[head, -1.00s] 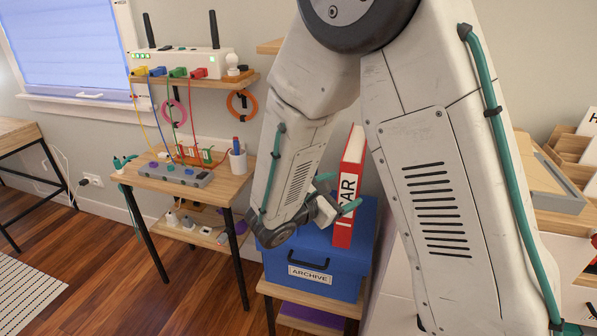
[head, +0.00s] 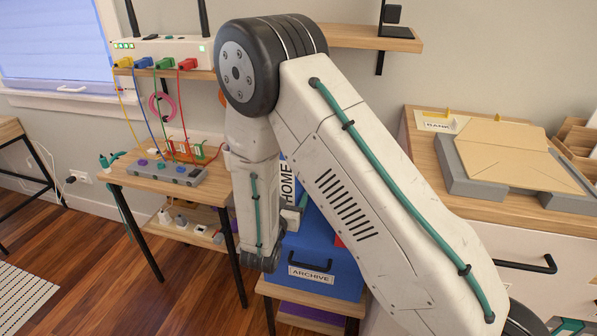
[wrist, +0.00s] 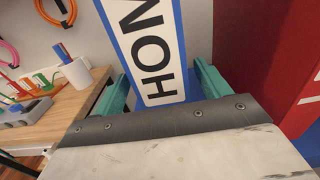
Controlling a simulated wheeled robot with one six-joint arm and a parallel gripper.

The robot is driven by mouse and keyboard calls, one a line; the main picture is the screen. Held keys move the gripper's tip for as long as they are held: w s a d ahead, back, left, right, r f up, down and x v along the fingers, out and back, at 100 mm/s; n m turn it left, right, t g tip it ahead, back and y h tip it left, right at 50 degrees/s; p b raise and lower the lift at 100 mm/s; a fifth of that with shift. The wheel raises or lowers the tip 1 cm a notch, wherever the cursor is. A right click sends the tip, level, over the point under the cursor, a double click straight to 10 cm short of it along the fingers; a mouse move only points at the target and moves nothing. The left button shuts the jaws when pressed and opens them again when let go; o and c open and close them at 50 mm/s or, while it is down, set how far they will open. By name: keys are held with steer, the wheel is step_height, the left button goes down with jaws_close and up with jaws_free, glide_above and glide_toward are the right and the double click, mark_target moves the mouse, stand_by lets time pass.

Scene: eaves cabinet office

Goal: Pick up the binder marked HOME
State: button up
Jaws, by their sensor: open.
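The HOME binder (head: 287,185) stands upright on the blue ARCHIVE box (head: 335,270), partly hidden behind my arm. In the wrist view the blue binder's spine (wrist: 174,92) shows a white label reading HOME. My gripper (wrist: 162,78) is open, with one teal finger to each side of the spine. The left finger looks close to the spine, and a gap shows at the right finger. I cannot tell whether either finger touches it. In the head view my arm hides most of the gripper.
A red binder (wrist: 255,60) stands close to the right finger. At left, a wooden stand (head: 130,176) holds a grey strip (head: 172,172) and cables. A shelf (head: 370,38) is above. A counter with a cardboard piece (head: 510,150) is at right.

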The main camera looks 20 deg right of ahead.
steer(key=x, duration=0.3)
steer(key=shift+w+d, duration=0.2)
steer(key=shift+d, duration=0.05)
steer(key=c, duration=1.4)
steer(key=shift+c, duration=0.9)
steer(key=shift+r, duration=0.15)
